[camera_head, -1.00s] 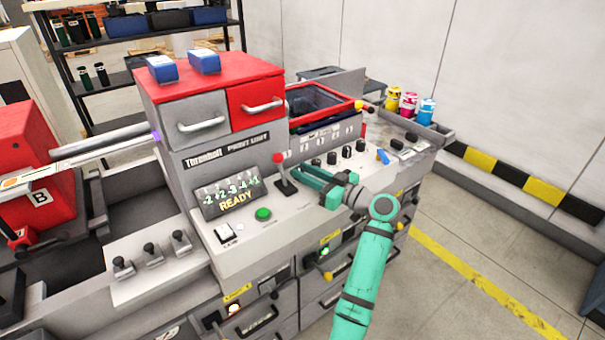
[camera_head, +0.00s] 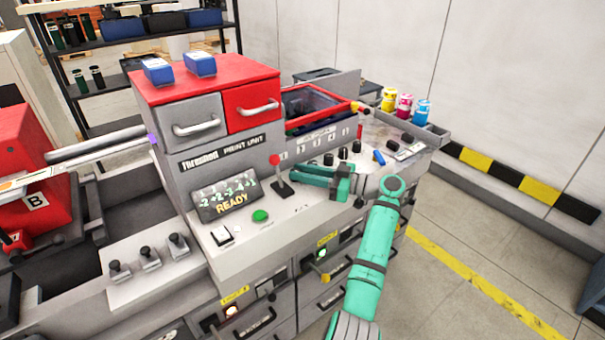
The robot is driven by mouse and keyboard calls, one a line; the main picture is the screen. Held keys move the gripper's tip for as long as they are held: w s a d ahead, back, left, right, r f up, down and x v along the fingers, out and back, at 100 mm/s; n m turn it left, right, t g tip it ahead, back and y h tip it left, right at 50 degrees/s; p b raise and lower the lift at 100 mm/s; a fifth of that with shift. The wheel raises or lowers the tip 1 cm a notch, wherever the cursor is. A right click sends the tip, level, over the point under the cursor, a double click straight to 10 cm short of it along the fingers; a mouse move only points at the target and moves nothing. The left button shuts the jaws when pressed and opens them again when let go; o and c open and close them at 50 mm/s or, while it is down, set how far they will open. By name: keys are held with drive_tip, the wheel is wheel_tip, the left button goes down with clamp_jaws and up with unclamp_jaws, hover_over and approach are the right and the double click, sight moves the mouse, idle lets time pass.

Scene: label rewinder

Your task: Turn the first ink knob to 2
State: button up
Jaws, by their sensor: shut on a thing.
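The print unit's sloped grey panel (camera_head: 285,222) carries a row of black knobs, with three showing: one knob (camera_head: 328,159), a middle one (camera_head: 343,153) and a far one (camera_head: 356,147). The first ink knob, at the near left end of the row, is hidden by my green gripper (camera_head: 300,173). My gripper lies over that spot, its fingers pointing left along the panel, and is shut on what appears to be that knob. The knob's pointer and scale cannot be seen. The display (camera_head: 226,200) shows a row of small numbers above READY.
A red-topped lever (camera_head: 279,172) stands just left of my fingertips. A green button (camera_head: 260,215) and a white switch (camera_head: 221,235) are nearer. Ink bottles (camera_head: 405,104) stand at the back right. Floor on the right is clear.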

drive_tip(key=shift+s+f, duration=0.1)
drive_tip(key=o, duration=0.8)
drive_tip(key=shift+c, duration=0.2)
drive_tip(key=v, duration=1)
drive_tip(key=shift+s+d, duration=0.2)
drive_tip(key=shift+d, duration=0.15)
